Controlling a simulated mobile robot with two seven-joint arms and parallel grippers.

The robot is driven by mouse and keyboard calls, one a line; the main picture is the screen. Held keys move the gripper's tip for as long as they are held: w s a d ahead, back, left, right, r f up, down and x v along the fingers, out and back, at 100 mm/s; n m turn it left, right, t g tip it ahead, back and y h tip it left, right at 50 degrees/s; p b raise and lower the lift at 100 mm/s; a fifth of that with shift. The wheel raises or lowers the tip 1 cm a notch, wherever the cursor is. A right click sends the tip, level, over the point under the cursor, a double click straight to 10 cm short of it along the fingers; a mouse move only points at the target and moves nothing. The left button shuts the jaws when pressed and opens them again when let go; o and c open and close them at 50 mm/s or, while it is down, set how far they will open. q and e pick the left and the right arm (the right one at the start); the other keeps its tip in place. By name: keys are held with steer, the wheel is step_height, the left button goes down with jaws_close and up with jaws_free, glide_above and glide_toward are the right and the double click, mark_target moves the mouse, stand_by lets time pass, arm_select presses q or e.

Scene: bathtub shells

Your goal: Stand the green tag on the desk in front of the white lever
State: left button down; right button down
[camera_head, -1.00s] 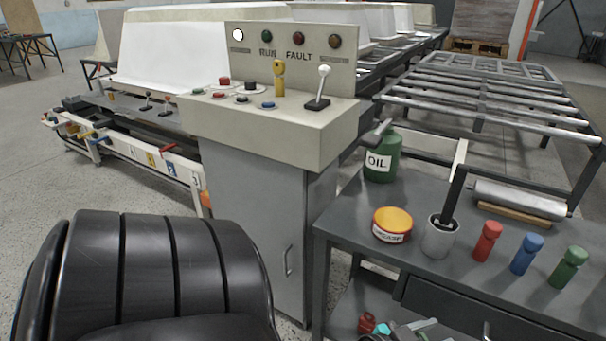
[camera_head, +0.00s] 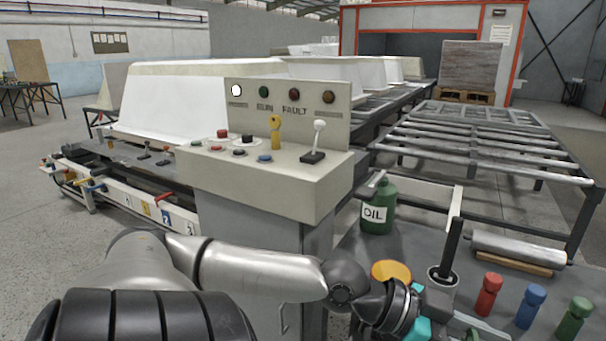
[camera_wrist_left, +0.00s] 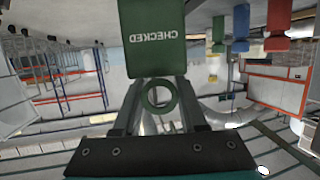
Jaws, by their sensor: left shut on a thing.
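The green tag (camera_wrist_left: 155,40) fills the top middle of the left wrist view, with the word CHECKED upside down and a green ring (camera_wrist_left: 160,95) at its lower end. My left gripper (camera_wrist_left: 158,100) is shut on it at the ring. The white lever (camera_head: 319,138) stands upright on a black base on the right of the beige control desk (camera_head: 250,178). My right gripper is not in view.
A yellow key (camera_head: 275,132) and several buttons sit left of the lever. An upright panel (camera_head: 300,98) backs the desk. A green oil can (camera_head: 379,205), an orange-topped tin (camera_head: 391,271) and red (camera_head: 488,295), blue (camera_head: 530,306) and green (camera_head: 573,318) pegs are on the bench.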

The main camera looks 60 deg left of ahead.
arm_select(q)
steer(key=r, duration=0.2)
steer(key=r+m+g+h, duration=0.1)
steer(key=d+r+m+g, duration=0.1)
steer(key=r, duration=0.1)
steer(key=shift+s+r+h, duration=0.3)
steer(key=shift+h, duration=0.1)
steer(key=shift+r, duration=0.1)
steer(key=shift+w+f, duration=0.1)
steer(key=shift+f, duration=0.2)
